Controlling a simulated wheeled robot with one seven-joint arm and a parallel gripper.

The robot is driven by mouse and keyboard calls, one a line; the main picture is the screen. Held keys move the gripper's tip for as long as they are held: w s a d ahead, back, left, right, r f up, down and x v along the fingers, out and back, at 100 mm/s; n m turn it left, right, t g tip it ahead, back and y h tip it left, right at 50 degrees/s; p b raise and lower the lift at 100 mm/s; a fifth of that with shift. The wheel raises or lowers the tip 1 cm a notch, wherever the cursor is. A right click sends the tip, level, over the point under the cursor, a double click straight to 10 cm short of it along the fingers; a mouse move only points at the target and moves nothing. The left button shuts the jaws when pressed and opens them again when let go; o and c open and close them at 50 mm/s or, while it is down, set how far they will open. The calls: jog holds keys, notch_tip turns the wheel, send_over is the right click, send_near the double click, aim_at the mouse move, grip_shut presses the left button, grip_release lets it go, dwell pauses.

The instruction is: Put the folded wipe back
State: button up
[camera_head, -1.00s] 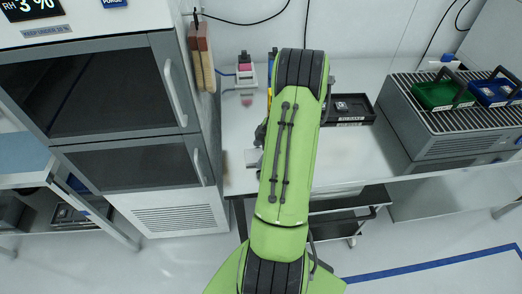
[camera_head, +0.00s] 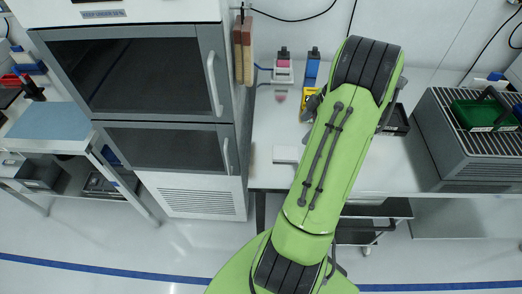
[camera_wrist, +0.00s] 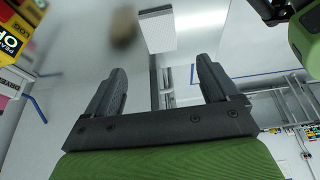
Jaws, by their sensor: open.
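A flat white block (camera_head: 287,154), possibly the folded wipe, lies on the bench near its front edge in the head view. A white block with a grey side (camera_wrist: 157,30) shows ahead of the jaws in the wrist view and looks like the same thing. My gripper (camera_wrist: 161,72) is open, with nothing between its two dark fingers. The block is beyond the fingertips and apart from them. In the head view my green arm hides most of the gripper and part of the bench.
A pink-labelled bottle (camera_head: 283,70) and a blue bottle (camera_head: 312,68) stand at the bench back, with a yellow item (camera_head: 309,98) nearby. A grey cabinet (camera_head: 140,75) stands left. A black tray (camera_head: 398,122) is partly hidden right. Green bin (camera_head: 480,114) sits on a ribbed unit.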

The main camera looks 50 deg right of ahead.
jog(key=w+a+r+m+h, duration=0.1)
jog(key=w+a+r+m, duration=0.15)
jog(key=a+r, duration=0.65)
jog(key=w+a+r+m+h, duration=0.1)
jog(key=w+a+r, duration=0.3)
jog(key=a, duration=0.9)
jog(key=s+a+r+m+t+h, duration=0.1)
jog(key=s+a+m, duration=0.3)
jog(key=s+a, duration=0.7)
jog(key=shift+a+r+m+t, duration=0.35)
jog(key=shift+a+r+t, duration=0.2)
jog(key=shift+a+t, duration=0.1)
jog(key=shift+s, duration=0.1)
